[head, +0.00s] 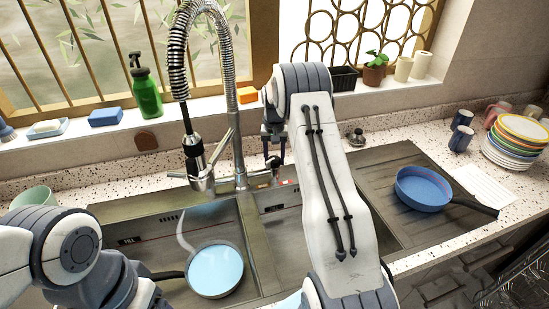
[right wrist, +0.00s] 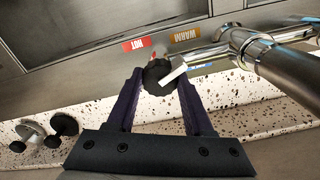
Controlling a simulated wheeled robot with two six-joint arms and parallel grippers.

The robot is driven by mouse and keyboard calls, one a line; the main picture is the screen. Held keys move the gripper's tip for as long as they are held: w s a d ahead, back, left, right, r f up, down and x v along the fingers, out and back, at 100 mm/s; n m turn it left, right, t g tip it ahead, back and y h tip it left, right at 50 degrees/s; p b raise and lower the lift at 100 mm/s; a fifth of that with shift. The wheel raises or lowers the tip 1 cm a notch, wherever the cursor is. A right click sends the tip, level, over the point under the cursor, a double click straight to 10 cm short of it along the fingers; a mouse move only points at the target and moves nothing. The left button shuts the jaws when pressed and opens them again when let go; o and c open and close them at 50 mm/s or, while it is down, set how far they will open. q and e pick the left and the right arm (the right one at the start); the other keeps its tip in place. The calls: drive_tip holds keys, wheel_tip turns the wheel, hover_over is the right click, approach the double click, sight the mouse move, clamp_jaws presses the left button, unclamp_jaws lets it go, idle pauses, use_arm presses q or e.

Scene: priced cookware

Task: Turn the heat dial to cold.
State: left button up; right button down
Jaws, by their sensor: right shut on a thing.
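The heat dial (right wrist: 157,76) is a dark ridged knob with a white pointer, beside the base of the chrome tap. In the right wrist view its pointer slants up and right, towards the orange WARM label (right wrist: 185,35) and a blue label (right wrist: 200,68) partly hidden by the tap. A red HOT label (right wrist: 134,44) lies up and left of the dial. My right gripper (right wrist: 159,82) is shut on the dial, one finger on each side. In the head view this gripper (head: 273,150) is by the tap and the dial is mostly hidden. My left gripper is out of view.
The tall spring tap (head: 236,100) stands close to the right gripper. A pan of water (head: 215,268) sits in the left basin. A blue pan (head: 423,188) lies on the right drainboard. A green bottle (head: 145,92) and sponges line the sill.

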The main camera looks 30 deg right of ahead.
sight(274, 158)
drive_tip(key=m, duration=0.4)
drive_tip(key=shift+r+m, duration=0.1)
drive_tip(key=shift+m, duration=0.3)
idle(0.4)
drive_tip(key=shift+c, duration=1.4)
unclamp_jaws()
wheel_tip(274, 158, up, 9)
drive_tip(key=shift+r+b, duration=0.1)
drive_tip(key=shift+b, duration=0.9)
drive_tip(key=shift+r, duration=0.65)
